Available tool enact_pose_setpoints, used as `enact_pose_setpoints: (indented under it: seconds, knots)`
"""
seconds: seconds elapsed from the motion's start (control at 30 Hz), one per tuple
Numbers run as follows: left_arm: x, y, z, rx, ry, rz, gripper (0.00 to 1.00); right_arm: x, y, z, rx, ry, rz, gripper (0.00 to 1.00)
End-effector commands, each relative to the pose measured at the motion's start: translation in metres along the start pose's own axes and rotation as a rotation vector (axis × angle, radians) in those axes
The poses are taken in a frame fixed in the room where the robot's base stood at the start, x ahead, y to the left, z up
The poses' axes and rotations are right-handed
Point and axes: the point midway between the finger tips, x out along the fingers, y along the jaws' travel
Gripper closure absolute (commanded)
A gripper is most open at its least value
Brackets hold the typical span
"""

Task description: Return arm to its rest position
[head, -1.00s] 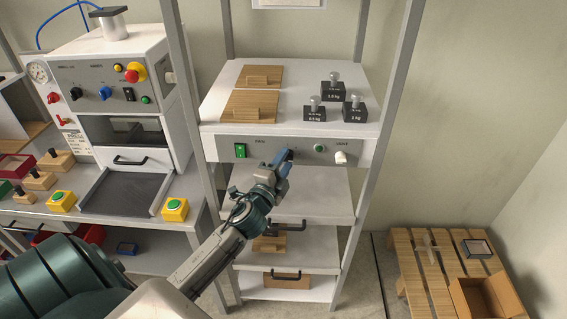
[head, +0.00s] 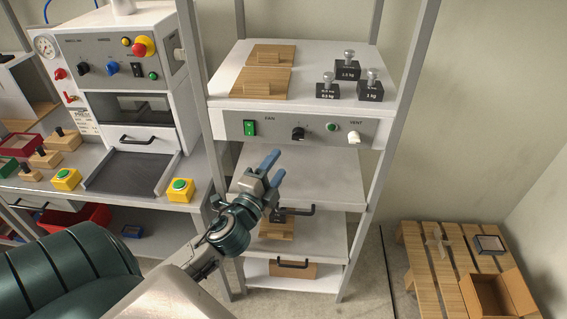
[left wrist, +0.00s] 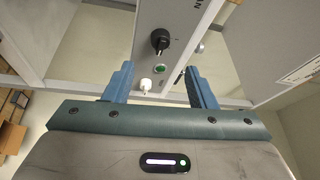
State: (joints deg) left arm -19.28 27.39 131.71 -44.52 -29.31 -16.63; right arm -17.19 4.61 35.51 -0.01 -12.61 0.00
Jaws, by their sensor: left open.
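My left gripper (head: 271,169) is open and empty in the head view. Its blue fingers stand in front of the rack, below the control panel (head: 225,127) and apart from it. In the left wrist view, the two blue fingers (left wrist: 160,85) are spread wide with nothing between them. Beyond them show the black knob (left wrist: 160,40), the green button (left wrist: 161,71) and the white vent knob (left wrist: 145,85). The black knob also shows in the head view (head: 298,133), now uncovered. My right gripper is not in view.
Weights (head: 347,68) and wooden plates (head: 262,82) lie on the rack's top shelf. Lower shelves hold wooden pieces with black handles (head: 292,263). A white machine (head: 130,75) stands left. A pallet (head: 420,262) with an open box (head: 490,293) is at the right.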

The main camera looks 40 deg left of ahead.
Motion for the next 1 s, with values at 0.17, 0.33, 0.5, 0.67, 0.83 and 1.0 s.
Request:
enact_pose_setpoints:
  seconds: [0.17, 0.33, 0.5, 0.67, 0.83, 1.0]
  knots:
    - [-0.009, 0.000, 0.000, -0.002, 0.001, 0.000, 0.49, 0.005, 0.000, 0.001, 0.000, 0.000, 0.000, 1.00]
    - [-0.009, -0.001, 0.000, -0.002, 0.000, 0.000, 0.49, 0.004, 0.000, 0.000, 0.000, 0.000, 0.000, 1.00]
    - [-0.009, -0.001, 0.000, -0.002, 0.000, 0.000, 0.49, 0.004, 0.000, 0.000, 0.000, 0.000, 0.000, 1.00]
    - [-0.009, -0.001, 0.000, -0.002, 0.000, 0.000, 0.49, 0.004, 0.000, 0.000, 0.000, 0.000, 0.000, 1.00]
    - [-0.004, 0.030, 0.011, -0.024, -0.024, 0.053, 0.49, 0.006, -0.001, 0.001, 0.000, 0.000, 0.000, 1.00]
    - [0.000, 0.133, 0.048, -0.113, -0.109, 0.228, 0.49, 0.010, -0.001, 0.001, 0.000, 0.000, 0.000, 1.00]
